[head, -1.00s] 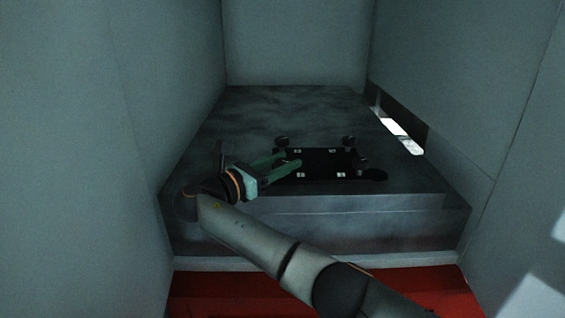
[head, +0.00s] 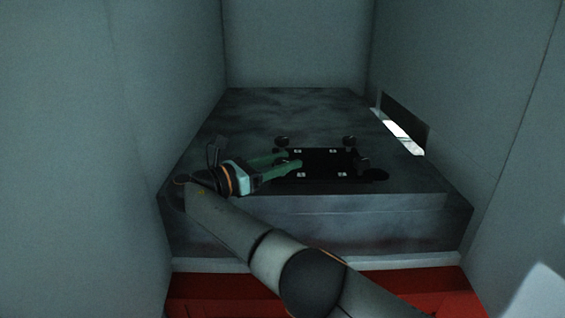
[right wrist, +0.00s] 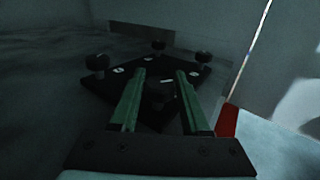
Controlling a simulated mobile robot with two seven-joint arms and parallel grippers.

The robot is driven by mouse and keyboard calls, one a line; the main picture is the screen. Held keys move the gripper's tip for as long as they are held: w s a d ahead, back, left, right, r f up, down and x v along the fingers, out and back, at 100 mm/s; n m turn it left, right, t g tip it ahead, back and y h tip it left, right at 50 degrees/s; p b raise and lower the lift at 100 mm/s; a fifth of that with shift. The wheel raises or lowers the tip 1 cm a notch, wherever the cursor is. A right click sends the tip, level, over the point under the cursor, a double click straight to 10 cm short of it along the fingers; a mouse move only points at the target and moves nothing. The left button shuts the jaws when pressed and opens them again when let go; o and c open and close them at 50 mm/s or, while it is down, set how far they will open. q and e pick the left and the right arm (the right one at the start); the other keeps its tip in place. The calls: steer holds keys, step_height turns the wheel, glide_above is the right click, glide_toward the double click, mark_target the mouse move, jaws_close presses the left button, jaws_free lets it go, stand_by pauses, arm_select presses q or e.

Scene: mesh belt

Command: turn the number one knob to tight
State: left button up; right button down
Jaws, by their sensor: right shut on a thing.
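A black plate (head: 320,164) with dark round knobs at its corners and small pale labels lies on the grey surface. In the right wrist view the fingers (right wrist: 160,74) stand over the plate (right wrist: 121,82). Label numbers are too small to read.
The grey surface (head: 290,108) is clear behind the plate. Grey walls enclose it left (head: 190,90), right (head: 470,90) and behind. The right wall has a slot (head: 404,125). A red part (head: 230,295) lies below the front edge.

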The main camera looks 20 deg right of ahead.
mark_target(283, 160)
steer(key=shift+c, duration=1.9)
jaws_free()
step_height(283, 160, up, 4)
steer(key=shift+f, duration=0.25)
steer(key=shift+s+a+r, duration=0.2)
steer(key=shift+s+r, duration=0.5)
steer(key=shift+s, duration=0.05)
steer(key=s+a+r+b, duration=0.1)
steer(key=s+a+r, duration=0.2)
steer(key=s+r, duration=0.5)
steer(key=s, duration=0.4)
steer(key=shift+a+b, duration=0.2)
steer(key=shift+b, duration=0.1)
